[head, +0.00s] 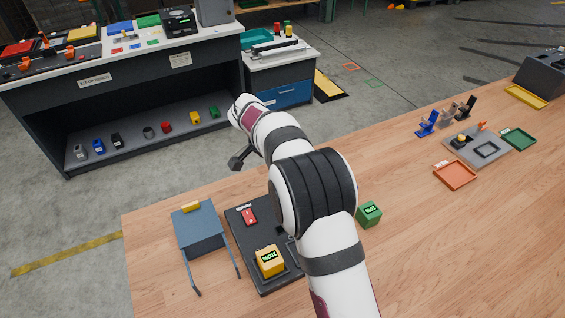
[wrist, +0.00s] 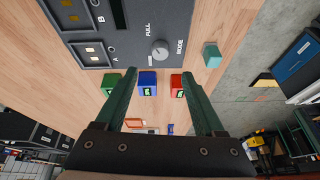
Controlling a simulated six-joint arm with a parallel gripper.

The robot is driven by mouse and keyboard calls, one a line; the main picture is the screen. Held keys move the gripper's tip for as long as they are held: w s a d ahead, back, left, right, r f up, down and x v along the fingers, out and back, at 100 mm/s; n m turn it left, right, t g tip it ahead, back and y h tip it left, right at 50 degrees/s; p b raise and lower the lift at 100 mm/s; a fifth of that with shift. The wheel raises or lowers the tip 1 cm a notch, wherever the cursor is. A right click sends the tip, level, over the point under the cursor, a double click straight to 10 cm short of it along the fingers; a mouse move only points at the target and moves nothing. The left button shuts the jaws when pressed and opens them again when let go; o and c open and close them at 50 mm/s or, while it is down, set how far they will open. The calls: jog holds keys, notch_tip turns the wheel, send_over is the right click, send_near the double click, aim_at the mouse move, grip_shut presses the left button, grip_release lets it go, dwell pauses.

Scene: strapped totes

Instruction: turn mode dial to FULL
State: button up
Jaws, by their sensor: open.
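In the wrist view, the mode dial (wrist: 159,50) is a round light-grey knob on a dark grey panel (wrist: 130,45). The word FULL is printed to the dial's upper left, and MODE to its right. Which way the dial points is too small to tell. My gripper (wrist: 157,74) is open, with its two green fingers wide apart and nothing between the tips. The dial appears just beyond the fingertips, with no visible contact. In the head view, my arm reaches across the table, and I cannot make out the dial there.
Green (wrist: 112,82), blue (wrist: 147,84) and red (wrist: 176,85) blocks appear between or beside the fingers in the wrist view. A teal block (wrist: 212,55) sits right of the panel. In the head view, a yellow block (head: 270,261) and a green block (head: 369,214) flank my arm.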

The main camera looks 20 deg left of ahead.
jog(key=v, duration=0.5)
jog(key=shift+s+r, duration=0.1)
jog(key=shift+r, duration=0.2)
jog(key=s+d+r+n+g+y, duration=0.15)
jog(key=s+d+r, duration=0.25)
jog(key=s+d, duration=0.45)
jog(key=s+d+r+n+g+y, duration=0.15)
jog(key=s+d+r, duration=0.35)
jog(key=d, duration=0.6)
jog(key=s+d+f+y, duration=0.1)
jog(key=s+d+f, duration=0.1)
jog(key=s, duration=0.7)
jog(key=s+d+f+n+y, duration=0.1)
jog(key=s+f, duration=0.2)
jog(key=s, duration=0.6)
jog(key=shift+s+d+f+g, duration=0.25)
jog(key=shift+d+g, duration=0.05)
jog(key=shift+d, duration=0.1)
